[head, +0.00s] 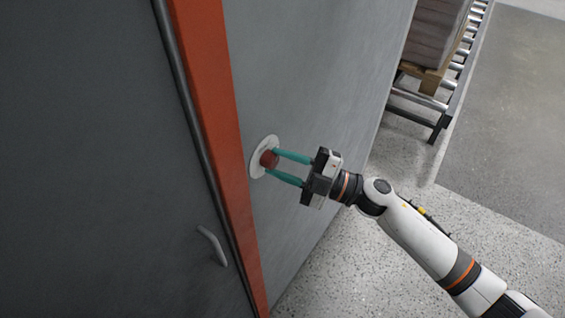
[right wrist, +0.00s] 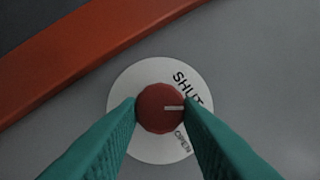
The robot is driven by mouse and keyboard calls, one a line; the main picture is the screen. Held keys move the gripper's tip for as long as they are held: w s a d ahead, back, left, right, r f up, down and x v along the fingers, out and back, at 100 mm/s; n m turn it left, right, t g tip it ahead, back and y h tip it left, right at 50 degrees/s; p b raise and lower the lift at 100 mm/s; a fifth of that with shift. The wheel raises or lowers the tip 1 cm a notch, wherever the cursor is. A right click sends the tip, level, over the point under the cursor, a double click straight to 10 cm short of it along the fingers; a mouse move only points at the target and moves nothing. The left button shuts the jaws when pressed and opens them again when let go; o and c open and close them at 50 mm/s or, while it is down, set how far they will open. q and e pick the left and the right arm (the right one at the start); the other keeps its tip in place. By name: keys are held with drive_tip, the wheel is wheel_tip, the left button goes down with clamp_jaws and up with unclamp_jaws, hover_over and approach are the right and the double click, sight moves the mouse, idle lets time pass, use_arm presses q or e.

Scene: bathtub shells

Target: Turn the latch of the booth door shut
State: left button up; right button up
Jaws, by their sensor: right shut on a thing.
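The latch is a red round knob (head: 268,159) on a white disc (head: 257,167) fixed to the grey wall beside the orange door frame. My right gripper (head: 272,165) has its two teal fingers closed on either side of the knob. In the right wrist view the knob (right wrist: 160,108) sits between the fingertips, and its white mark points right, between the words SHUT and OPEN on the disc (right wrist: 150,72). The dark grey booth door (head: 110,170) stands left of the frame, with a pale handle (head: 212,246). My left gripper does not show.
The orange frame post (head: 222,120) runs beside the disc. A roller conveyor (head: 455,75) with a loaded pallet (head: 432,35) stands at the back right. The speckled floor (head: 400,270) right of the wall is clear around my right arm.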

drive_tip(key=n, duration=0.1)
drive_tip(key=n+g, duration=0.1)
drive_tip(key=n+h+p, duration=0.1)
drive_tip(key=n, duration=0.1)
drive_tip(key=shift+d+r, duration=0.1)
drive_tip(key=shift+r, duration=0.15)
drive_tip(key=shift+n+g+h+p, duration=0.5)
drive_tip(key=shift+n+p, duration=0.15)
drive_tip(key=shift+n, duration=0.85)
drive_tip(key=o, duration=1)
drive_tip(key=shift+b+v, duration=2.8)
drive_tip(key=shift+v, duration=3.2)
drive_tip(key=shift+r, duration=0.1)
